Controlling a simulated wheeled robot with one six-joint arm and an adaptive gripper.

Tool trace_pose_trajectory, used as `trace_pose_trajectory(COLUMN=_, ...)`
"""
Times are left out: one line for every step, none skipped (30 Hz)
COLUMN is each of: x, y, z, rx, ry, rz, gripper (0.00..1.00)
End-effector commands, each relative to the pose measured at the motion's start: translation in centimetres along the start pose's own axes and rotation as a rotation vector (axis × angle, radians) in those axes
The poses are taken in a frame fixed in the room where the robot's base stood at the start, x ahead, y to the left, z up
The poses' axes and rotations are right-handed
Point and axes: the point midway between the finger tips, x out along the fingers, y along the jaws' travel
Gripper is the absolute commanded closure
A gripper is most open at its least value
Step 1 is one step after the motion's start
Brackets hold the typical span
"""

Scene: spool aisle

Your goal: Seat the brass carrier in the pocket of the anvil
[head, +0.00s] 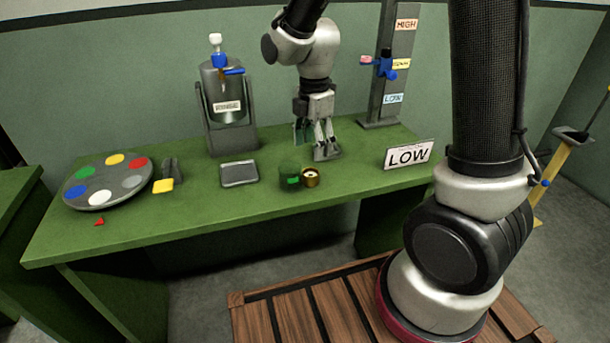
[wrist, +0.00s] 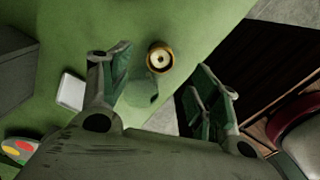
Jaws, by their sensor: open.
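The brass carrier (head: 311,178) is a small round gold piece with a pale centre, near the table's front edge. It stands upright just right of a dark green cylinder (head: 289,174) with a bright green mark. In the wrist view the carrier (wrist: 159,48) shows ahead between the fingers, beside the green cylinder (wrist: 143,92). My gripper (head: 316,147) is open and empty, pointing down behind the carrier; its fingers (wrist: 160,78) are spread wide in the wrist view. I cannot tell for sure which piece is the anvil, and no pocket shows clearly.
A grey tray (head: 239,174) lies left of the green cylinder. A RINSE vessel (head: 224,95), a colour disc (head: 113,178) and a small yellow-tipped holder (head: 165,180) stand further left.

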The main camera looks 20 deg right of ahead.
Motion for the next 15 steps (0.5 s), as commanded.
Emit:
trace_pose_trajectory(x=0.0, y=0.0, z=0.0, rx=-0.030, ry=0.000, rz=0.002, gripper=0.38)
trace_pose_trajectory(x=0.1, y=0.1, z=0.0, rx=-0.045, ry=0.000, rz=0.002, gripper=0.38)
trace_pose_trajectory(x=0.3, y=0.0, z=0.0, rx=-0.060, ry=0.000, rz=0.001, gripper=0.38)
trace_pose_trajectory(x=0.6, y=0.0, z=0.0, rx=-0.066, ry=0.000, rz=0.001, gripper=0.38)
trace_pose_trajectory(x=0.9, y=0.0, z=0.0, rx=-0.070, ry=0.000, rz=0.000, gripper=0.38)
trace_pose_trajectory(x=1.4, y=-0.1, z=0.0, rx=-0.071, ry=0.000, rz=-0.002, gripper=0.38)
trace_pose_trajectory(x=1.8, y=-0.1, z=0.0, rx=-0.071, ry=0.000, rz=-0.002, gripper=0.38)
trace_pose_trajectory(x=2.1, y=-0.1, z=0.0, rx=-0.070, ry=0.000, rz=-0.001, gripper=0.38)
trace_pose_trajectory(x=2.6, y=-0.1, z=-0.1, rx=-0.070, ry=0.000, rz=-0.001, gripper=0.38)
trace_pose_trajectory(x=3.0, y=-0.1, z=-0.1, rx=-0.070, ry=0.000, rz=-0.001, gripper=0.38)
trace_pose_trajectory(x=3.4, y=-0.1, z=-0.1, rx=-0.069, ry=0.000, rz=-0.001, gripper=0.38)
trace_pose_trajectory(x=3.9, y=-0.2, z=-0.2, rx=-0.069, ry=0.000, rz=-0.002, gripper=0.38)
trace_pose_trajectory(x=4.4, y=-0.3, z=-0.3, rx=-0.069, ry=0.000, rz=-0.002, gripper=0.38)
trace_pose_trajectory(x=5.0, y=-0.3, z=-0.4, rx=-0.069, ry=0.000, rz=-0.004, gripper=0.38)
trace_pose_trajectory(x=5.6, y=-0.3, z=-0.5, rx=-0.069, ry=0.000, rz=-0.002, gripper=0.38)
